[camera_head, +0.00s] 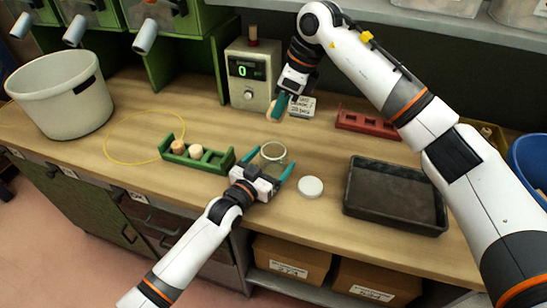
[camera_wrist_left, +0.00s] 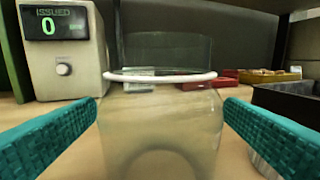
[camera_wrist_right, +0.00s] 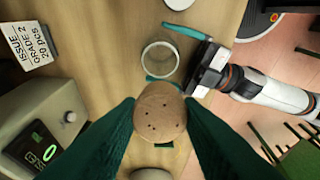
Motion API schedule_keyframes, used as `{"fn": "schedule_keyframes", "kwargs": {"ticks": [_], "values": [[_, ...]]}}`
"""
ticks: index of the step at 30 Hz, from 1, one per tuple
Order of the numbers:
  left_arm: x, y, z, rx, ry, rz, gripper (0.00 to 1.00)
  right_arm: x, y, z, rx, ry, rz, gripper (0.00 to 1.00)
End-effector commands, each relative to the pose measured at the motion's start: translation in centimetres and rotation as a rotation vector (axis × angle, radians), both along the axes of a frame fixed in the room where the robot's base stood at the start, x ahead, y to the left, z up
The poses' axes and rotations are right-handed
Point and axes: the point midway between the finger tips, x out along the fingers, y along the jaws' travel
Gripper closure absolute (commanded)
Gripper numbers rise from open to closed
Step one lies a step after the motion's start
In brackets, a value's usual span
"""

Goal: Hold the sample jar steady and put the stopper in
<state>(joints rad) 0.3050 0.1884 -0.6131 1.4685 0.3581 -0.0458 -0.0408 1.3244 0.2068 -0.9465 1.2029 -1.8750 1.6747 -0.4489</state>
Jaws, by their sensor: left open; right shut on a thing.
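The glass sample jar (camera_head: 273,157) stands open on the wooden bench. It fills the middle of the left wrist view (camera_wrist_left: 160,125), and its open mouth shows in the right wrist view (camera_wrist_right: 160,58). My left gripper (camera_head: 271,174) is open, with its teal fingers on either side of the jar and gaps between them and the glass. My right gripper (camera_head: 279,106) is shut on a cork stopper (camera_wrist_right: 160,112) and holds it behind the jar in the head view, near the counter box. The stopper's round, speckled end faces the right wrist camera.
A green rack (camera_head: 222,161) with stoppers stands left of the jar. A white lid (camera_head: 310,187) lies to its right, before a black tray (camera_head: 360,205). The counter box (camera_head: 248,92) reads 0. A red rack (camera_head: 370,123) is behind. A white bucket (camera_head: 62,100) stands far left.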

Motion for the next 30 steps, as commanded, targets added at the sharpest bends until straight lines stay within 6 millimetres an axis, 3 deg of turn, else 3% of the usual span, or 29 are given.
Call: {"fn": "schedule_keyframes", "kwargs": {"ticks": [6, 15, 25, 30], "values": [[1.32, -0.86, 0.02, 0.001, 0.001, 0.000, 0.08, 0.00, 0.01, 0.00, 0.000, 0.000, 0.000, 0.88], [1.43, -0.93, 0.01, 0.001, 0.001, 0.000, 0.10, 0.00, 0.01, 0.01, 0.000, 0.000, 0.000, 0.88], [1.42, -0.91, 0.00, 0.001, 0.001, 0.000, 0.63, 0.00, 0.01, 0.00, 0.000, 0.000, 0.000, 0.88], [1.42, -0.90, -0.01, 0.001, 0.001, 0.000, 0.63, 0.00, -0.01, -0.45, 0.000, 0.000, 0.000, 0.88]]}}
